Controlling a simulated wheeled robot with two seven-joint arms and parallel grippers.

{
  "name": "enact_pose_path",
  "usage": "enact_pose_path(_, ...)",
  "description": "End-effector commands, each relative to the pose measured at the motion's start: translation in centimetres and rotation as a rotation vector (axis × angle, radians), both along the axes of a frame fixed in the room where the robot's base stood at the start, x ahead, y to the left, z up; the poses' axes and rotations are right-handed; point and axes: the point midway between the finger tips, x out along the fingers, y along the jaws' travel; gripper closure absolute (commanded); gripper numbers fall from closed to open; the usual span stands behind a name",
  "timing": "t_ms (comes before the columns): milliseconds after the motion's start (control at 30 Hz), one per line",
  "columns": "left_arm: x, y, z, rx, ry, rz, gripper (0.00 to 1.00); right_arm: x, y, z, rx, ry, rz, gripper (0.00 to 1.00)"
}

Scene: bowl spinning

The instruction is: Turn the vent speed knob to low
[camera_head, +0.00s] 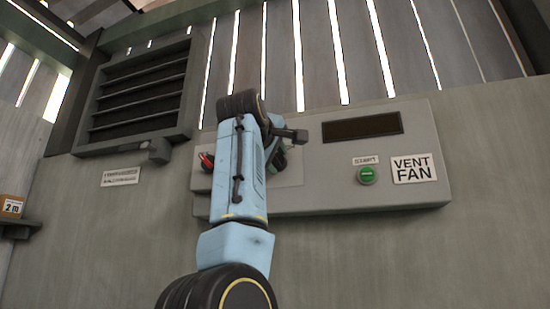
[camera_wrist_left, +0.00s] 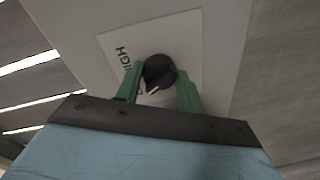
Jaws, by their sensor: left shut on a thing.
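The vent speed knob (camera_wrist_left: 160,70) is round and black with a white pointer mark. In the left wrist view it sits on a pale label plate (camera_wrist_left: 112,42) with the word HIGH partly readable on the left. The pointer mark shows on the knob's lower side, towards the gripper. My left gripper (camera_wrist_left: 160,75) has its green fingers on either side of the knob and is shut on it. Other lettering on the plate is mostly hidden by the fingers. In the head view my left arm covers the knob. My right gripper is not in view.
The grey control panel (camera_head: 310,190) carries a dark display (camera_head: 362,127), a green START button (camera_head: 367,175) and a VENT FAN sign (camera_head: 414,168). A red part (camera_head: 206,161) shows left of my arm. A slatted vent (camera_head: 138,95) is at the upper left. A small box (camera_head: 11,206) sits on a shelf.

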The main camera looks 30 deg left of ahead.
Motion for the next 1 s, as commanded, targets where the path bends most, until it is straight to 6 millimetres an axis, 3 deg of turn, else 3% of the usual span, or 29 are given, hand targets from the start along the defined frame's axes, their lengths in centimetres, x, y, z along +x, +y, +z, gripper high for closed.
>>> enact_pose_path(267,0.0,0.0,0.1,-0.002,-0.004,0.001,0.85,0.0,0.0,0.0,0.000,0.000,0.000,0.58)
enact_pose_path(300,0.0,0.0,0.1,-0.002,-0.004,0.001,0.61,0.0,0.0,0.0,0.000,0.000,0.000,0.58)
enact_pose_path(467,0.0,0.0,0.1,-0.001,-0.004,0.000,0.40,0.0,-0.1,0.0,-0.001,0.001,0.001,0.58)
enact_pose_path(767,-0.2,0.0,0.0,0.000,-0.002,0.000,0.40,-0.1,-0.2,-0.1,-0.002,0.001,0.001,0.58)
enact_pose_path(1000,-3.2,-0.9,0.0,0.000,-0.007,0.000,0.40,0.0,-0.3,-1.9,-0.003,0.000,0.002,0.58)
